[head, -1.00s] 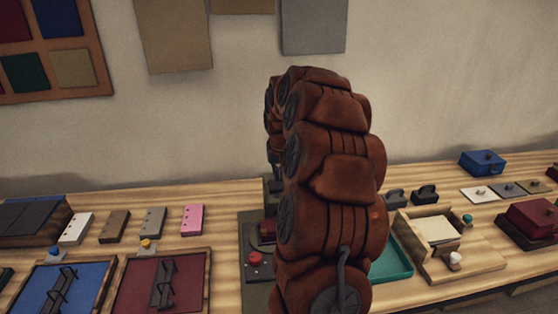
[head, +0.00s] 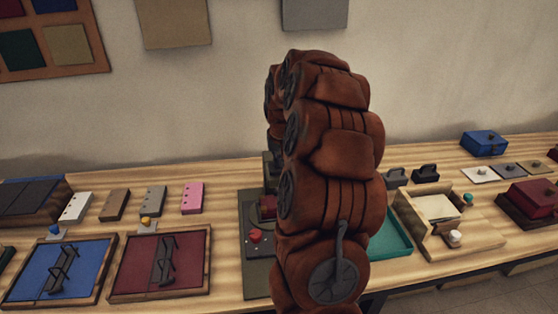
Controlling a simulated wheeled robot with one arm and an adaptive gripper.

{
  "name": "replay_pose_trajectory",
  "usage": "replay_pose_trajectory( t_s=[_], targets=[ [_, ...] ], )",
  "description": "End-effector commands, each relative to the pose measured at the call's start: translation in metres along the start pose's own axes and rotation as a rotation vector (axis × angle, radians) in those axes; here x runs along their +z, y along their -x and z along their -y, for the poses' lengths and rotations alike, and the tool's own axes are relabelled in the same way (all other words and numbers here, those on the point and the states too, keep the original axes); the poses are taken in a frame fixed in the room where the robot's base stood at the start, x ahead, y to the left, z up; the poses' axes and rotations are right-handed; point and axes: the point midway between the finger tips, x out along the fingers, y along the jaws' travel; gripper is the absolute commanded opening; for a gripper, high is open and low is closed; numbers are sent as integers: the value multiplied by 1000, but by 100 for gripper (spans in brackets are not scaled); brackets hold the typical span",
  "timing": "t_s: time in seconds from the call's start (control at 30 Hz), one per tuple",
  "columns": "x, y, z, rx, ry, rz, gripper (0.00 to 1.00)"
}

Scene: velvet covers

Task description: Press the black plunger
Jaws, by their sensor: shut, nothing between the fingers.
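No black plunger can be made out clearly. A dark base plate (head: 256,275) lies on the table, partly hidden behind my arm. It carries a red button (head: 255,236), with a dark red part (head: 268,206) and a dark upright block (head: 271,168) behind it. My brown, padded arm rises in front of the plate and bends over towards its far side. It covers the plate's right part. My gripper is hidden behind the arm, so its contact with anything cannot be seen.
Left of the plate are a dark red tray (head: 190,270) and a blue tray (head: 92,262), each with black handles. A pink block (head: 192,198) stands behind. On the right are a green tray (head: 398,247), a wooden box (head: 470,236) and two dark handled blocks (head: 426,173).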

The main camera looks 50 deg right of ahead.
Motion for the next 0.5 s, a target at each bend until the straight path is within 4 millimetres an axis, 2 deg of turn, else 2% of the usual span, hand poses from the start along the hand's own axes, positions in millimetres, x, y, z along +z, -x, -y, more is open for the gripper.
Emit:
replay_pose_trajectory(
  t_s=[0.03,0.1,0.5],
  targets=[
    [4,-9,0,0,0,3,0],
    [4,-12,0,0,0,4,0],
    [7,-13,0,-1,0,13,0]
  ],
)
